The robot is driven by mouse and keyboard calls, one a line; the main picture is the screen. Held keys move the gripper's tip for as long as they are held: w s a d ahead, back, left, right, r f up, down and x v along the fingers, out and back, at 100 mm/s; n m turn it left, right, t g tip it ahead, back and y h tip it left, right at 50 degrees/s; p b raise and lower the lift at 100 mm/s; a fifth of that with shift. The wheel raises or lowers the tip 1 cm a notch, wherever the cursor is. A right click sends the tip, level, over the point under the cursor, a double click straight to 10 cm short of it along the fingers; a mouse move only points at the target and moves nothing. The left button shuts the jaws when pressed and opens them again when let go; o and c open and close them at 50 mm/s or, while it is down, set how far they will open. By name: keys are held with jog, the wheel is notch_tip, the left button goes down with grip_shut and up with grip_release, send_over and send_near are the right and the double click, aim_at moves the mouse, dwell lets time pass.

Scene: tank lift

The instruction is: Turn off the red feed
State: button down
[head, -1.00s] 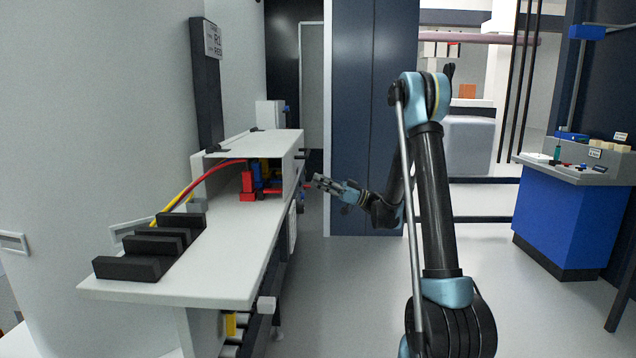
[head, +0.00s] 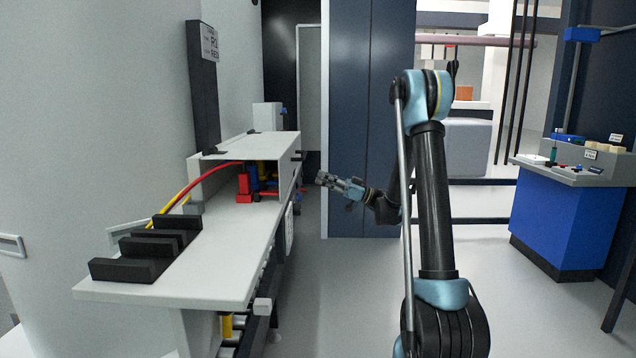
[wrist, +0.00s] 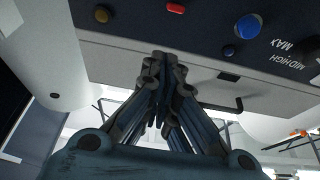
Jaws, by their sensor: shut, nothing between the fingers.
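A red hose (head: 205,180) arcs over the bench to a red block fitting (head: 243,188) in the open front of a white box (head: 235,150). A small red part (head: 302,189) shows at the box's right side. In the wrist view, a panel has a red button-like part (wrist: 176,8), a yellow-brown knob (wrist: 102,14) and a blue knob (wrist: 249,25); which of these belongs to the red feed, I cannot tell. My gripper (head: 322,178) is shut and empty, just right of the box and apart from it. Its fingertips (wrist: 163,62) point toward the panel.
The white bench (head: 215,265) carries black slotted blocks (head: 140,268) at its near end. Blue and yellow fittings (head: 262,172) sit beside the red one. A blue cabinet (head: 560,225) stands at right. Floor between is clear.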

jog(key=d+f, duration=0.5)
jog(key=d, duration=0.1)
jog(key=shift+a+r, duration=0.1)
dwell(0.3)
